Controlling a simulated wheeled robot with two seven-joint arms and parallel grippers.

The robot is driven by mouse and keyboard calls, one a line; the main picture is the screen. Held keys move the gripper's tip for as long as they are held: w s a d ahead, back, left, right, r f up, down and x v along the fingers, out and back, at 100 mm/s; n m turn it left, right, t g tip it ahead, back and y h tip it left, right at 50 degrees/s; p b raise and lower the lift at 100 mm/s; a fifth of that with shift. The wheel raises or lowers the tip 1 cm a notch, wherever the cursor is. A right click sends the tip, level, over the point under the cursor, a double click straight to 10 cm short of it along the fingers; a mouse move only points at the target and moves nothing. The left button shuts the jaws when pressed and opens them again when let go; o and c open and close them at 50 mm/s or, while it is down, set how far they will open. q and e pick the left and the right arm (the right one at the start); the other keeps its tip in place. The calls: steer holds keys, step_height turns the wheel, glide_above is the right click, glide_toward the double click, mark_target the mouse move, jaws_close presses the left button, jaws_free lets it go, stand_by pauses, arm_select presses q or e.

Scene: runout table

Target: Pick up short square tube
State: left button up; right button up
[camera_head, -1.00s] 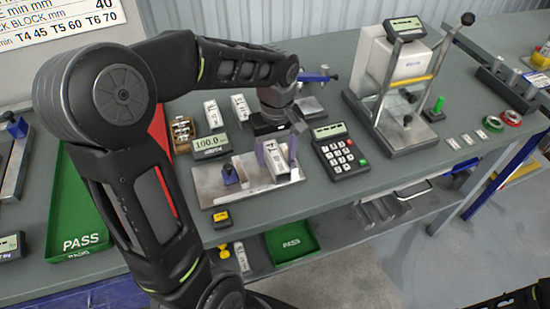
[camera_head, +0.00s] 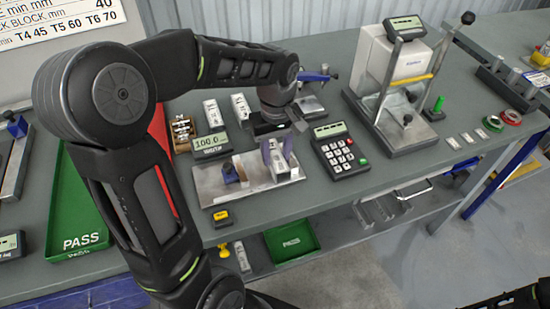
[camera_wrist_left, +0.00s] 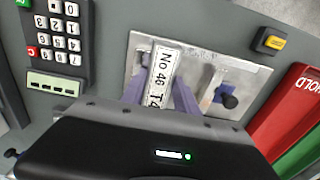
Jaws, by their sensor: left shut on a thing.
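The short square tube is pale, with a white label; it stands out in the left wrist view (camera_wrist_left: 160,78), where the label reads "No 46 T4". In the head view the tube (camera_head: 279,172) is at the right part of a metal plate (camera_head: 210,185). My left gripper (camera_head: 277,151) comes down over it from behind, its purple-grey fingers on either side, shut on the tube. In the left wrist view the gripper (camera_wrist_left: 160,92) covers the tube's near end. Whether the tube touches the plate is not clear. My right gripper is not in view.
A blue clamp with a dark knob (camera_head: 230,174) stands on the plate's left part. A keypad device (camera_head: 340,152) is close on the right, a display (camera_head: 210,143) behind left. Two labelled pale pieces (camera_head: 213,113) lie behind. A green PASS tray (camera_head: 85,215) is at left.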

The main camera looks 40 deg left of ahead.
mark_target(277, 157)
arm_select(q)
jaws_close()
steer(key=shift+r, duration=0.1)
step_height(277, 157, up, 10)
steer(key=b, duration=0.1)
stand_by(0.4)
stand_by(0.5)
